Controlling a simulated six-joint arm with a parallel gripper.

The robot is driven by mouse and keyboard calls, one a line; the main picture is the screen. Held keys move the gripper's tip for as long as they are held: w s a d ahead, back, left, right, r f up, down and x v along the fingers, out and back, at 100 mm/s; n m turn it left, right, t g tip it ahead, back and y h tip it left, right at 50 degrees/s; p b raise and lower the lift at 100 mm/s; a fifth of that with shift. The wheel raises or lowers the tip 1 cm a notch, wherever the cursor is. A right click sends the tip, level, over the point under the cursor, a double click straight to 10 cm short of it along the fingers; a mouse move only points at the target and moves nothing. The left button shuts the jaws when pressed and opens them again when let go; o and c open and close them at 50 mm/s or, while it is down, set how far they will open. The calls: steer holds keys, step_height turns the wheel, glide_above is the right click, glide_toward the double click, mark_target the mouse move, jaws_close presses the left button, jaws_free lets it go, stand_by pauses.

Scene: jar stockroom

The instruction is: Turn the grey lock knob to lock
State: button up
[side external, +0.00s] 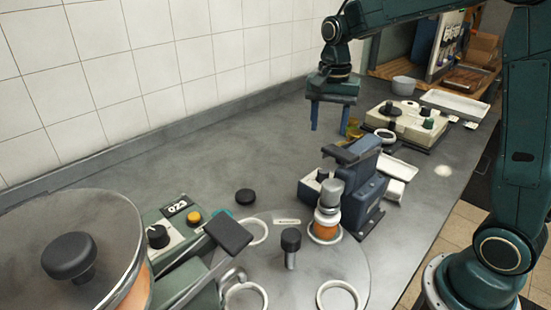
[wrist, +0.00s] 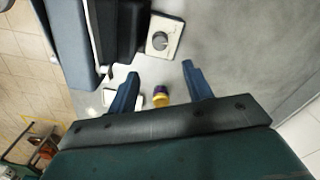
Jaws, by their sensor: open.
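My gripper (side external: 330,118) hangs open and empty above the counter, fingers pointing down, beyond the blue machine (side external: 362,186). In the wrist view the open fingers (wrist: 160,74) frame bare counter and a small yellow-and-purple item (wrist: 161,96). A dark grey round part (wrist: 160,41) sits on a white plate beside the blue machine, ahead of the fingertips and not touched. It may be the lock knob, but I cannot tell for sure. The side view shows this spot (side external: 323,173) only small and partly behind the jar. No lock marking is readable.
A grey-lidded orange jar (side external: 326,222) stands before the blue machine on a round plate with white rings. A black-knobbed console (side external: 157,236) and large lidded drum (side external: 70,256) are at the left. A white panel with knobs (side external: 405,122) is behind. The counter along the wall is clear.

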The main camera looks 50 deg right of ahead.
mark_target(324, 170)
step_height(324, 170, down, 14)
steer(key=shift+r, duration=0.25)
stand_by(0.5)
steer(key=c, duration=1)
steer(key=shift+o, duration=0.2)
steer(key=shift+n, duration=2.3)
